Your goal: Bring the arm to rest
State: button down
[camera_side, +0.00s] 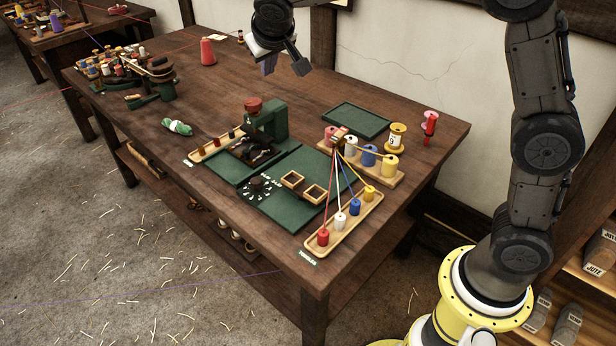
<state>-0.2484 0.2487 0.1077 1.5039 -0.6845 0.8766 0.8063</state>
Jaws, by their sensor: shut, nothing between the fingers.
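My gripper (283,62) hangs over the back of the wooden table (300,84), near the top of the picture. It is shut with nothing held, and it is apart from the things on the table. Part of my arm above it is cut off by the top edge of the picture.
A green machine (267,121) stands mid-table beside a green board (285,205). A red cone (207,52) and an empty green tray (356,120) stand farther back. The table's middle back is clear.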

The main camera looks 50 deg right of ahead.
jog(key=s+d+r+m+y, duration=0.1)
jog(key=s+d+r, duration=0.2)
jog(key=s, duration=0.7)
jog(key=s+d+r, duration=0.3)
jog(key=s, duration=0.6)
jog(key=s+a+f+n+y, duration=0.1)
jog(key=s+f, duration=0.4)
jog(key=s, duration=0.4)
jog(key=s+a+f+n+g+y, duration=0.1)
jog(key=s+a+f+n+y, duration=0.1)
jog(key=s+f, duration=0.4)
jog(key=s, duration=0.2)
jog(key=shift+s+a, duration=0.3)
jog(key=shift+s, duration=0.1)
jog(key=shift+r, duration=0.1)
